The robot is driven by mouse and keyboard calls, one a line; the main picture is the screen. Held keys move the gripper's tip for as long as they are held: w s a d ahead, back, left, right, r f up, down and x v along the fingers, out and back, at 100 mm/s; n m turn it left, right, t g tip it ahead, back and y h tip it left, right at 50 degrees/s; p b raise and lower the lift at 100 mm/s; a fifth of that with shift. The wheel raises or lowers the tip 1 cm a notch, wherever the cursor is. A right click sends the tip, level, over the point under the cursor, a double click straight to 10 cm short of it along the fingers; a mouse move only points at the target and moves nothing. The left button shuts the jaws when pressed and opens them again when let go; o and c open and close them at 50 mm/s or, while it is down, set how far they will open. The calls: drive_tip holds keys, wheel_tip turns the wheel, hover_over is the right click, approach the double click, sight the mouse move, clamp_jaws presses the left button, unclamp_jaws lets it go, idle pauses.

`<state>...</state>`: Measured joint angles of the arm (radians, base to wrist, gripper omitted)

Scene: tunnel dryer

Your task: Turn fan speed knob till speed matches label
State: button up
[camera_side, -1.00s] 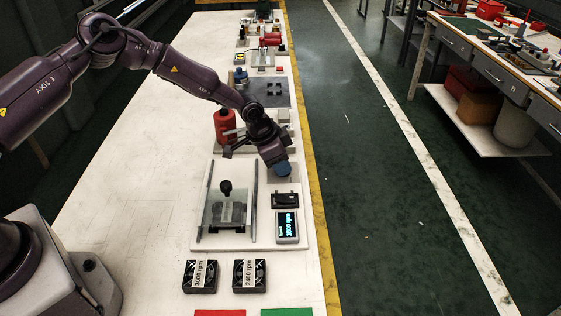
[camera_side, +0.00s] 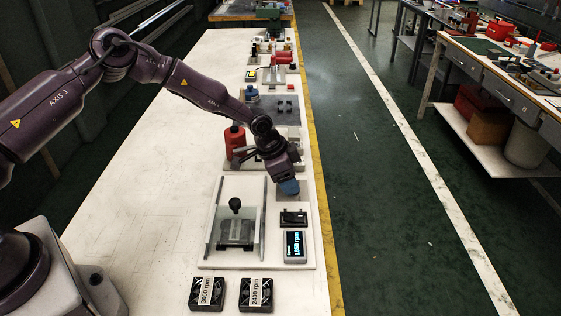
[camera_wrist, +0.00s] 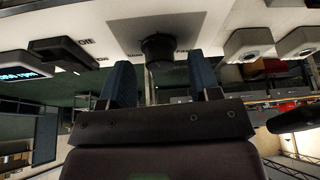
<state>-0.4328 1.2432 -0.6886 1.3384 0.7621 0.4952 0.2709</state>
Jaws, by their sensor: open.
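My gripper (camera_side: 289,187) points down at the grey plate on the far right part of the white panel. In the wrist view its two blue fingertips (camera_wrist: 162,82) are apart, with the dark round knob (camera_wrist: 158,47) between them; contact cannot be told. The side view hides the knob behind the gripper. The display (camera_side: 295,246) is lit and seems to read about 1850 rpm; the digits are small and turned. Two dark fan blocks in front carry labels: 3000 rpm on the left one (camera_side: 207,295), 2400 rpm on the right one (camera_side: 256,294).
A black switch (camera_side: 293,217) sits between display and knob plate. A clear sliding cover with a black handle (camera_side: 235,205) stands over a dark fan block (camera_side: 237,232) between rails. A red canister (camera_side: 235,142) stands behind the panel. The table's left side is clear.

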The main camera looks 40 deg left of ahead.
drive_tip(key=v, duration=1.2)
drive_tip(key=s+a+r+n+g+y, duration=0.2)
drive_tip(key=s+r+n+g, duration=0.1)
drive_tip(key=s, duration=0.9)
drive_tip(key=s+d+r+n+t, duration=0.1)
drive_tip(key=s+r+n+t, duration=0.3)
drive_tip(key=s+r, duration=1.4)
drive_tip(key=shift+s+d+n+t+y, duration=0.3)
drive_tip(key=shift+s+d+t+y, duration=0.15)
drive_tip(key=shift+s, duration=0.2)
idle(3.2)
